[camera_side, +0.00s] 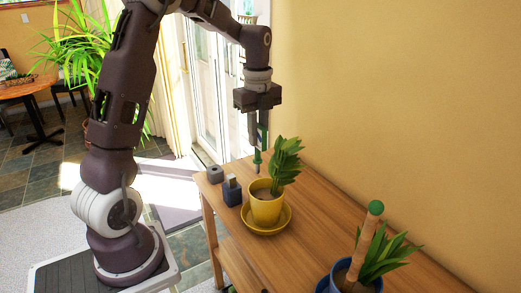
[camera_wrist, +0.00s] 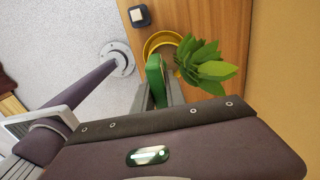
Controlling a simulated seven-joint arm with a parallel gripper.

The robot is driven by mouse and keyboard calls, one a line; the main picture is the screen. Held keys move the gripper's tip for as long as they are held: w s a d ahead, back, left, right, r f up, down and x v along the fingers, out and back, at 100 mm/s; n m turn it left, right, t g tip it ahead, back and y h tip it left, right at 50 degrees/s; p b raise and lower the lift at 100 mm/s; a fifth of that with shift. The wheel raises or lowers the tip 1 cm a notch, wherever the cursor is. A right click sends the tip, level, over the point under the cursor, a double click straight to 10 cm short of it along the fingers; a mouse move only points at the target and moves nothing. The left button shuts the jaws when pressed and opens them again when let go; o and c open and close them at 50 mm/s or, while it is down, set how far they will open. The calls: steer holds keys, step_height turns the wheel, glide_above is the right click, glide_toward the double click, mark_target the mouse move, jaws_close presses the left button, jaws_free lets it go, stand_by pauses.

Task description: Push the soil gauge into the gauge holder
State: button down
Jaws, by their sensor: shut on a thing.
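The soil gauge (camera_side: 262,134) is green with a thin probe (camera_side: 257,160) pointing down. My gripper (camera_side: 257,138) is shut on its green body and holds it roughly upright, just left of the potted plant's leaves. In the wrist view the gauge (camera_wrist: 154,74) sits between the fingers of my gripper (camera_wrist: 158,92), overlapping the yellow pot's edge. A small grey block with a dark hole (camera_side: 215,174), which looks like the gauge holder, stands at the table's far left end. The gauge is apart from it, to its right. Whether the probe tip touches anything is unclear.
A dark blue block with a pale top (camera_side: 232,192) stands between the grey block and the yellow pot (camera_side: 265,208) with its leafy plant (camera_side: 287,165). A blue pot (camera_side: 338,279) with a plant and a green-topped stick is nearer. The wooden table (camera_side: 310,222) is bare between the pots.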

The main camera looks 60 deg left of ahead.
steer(key=s+a, duration=0.2)
steer(key=a, duration=1)
steer(key=s+a, duration=0.2)
steer(key=a, duration=1.1)
steer(key=shift+w+d+f, duration=0.1)
steer(key=shift+w+f, duration=0.05)
steer(key=shift+f, duration=1.25)
steer(key=shift+w+d+f, duration=0.1)
steer(key=shift+f, duration=1.25)
step_height(320, 180, down, 6)
steer(key=shift+f, duration=0.35)
steer(key=shift+f, duration=0.4)
steer(key=shift+f, duration=0.2)
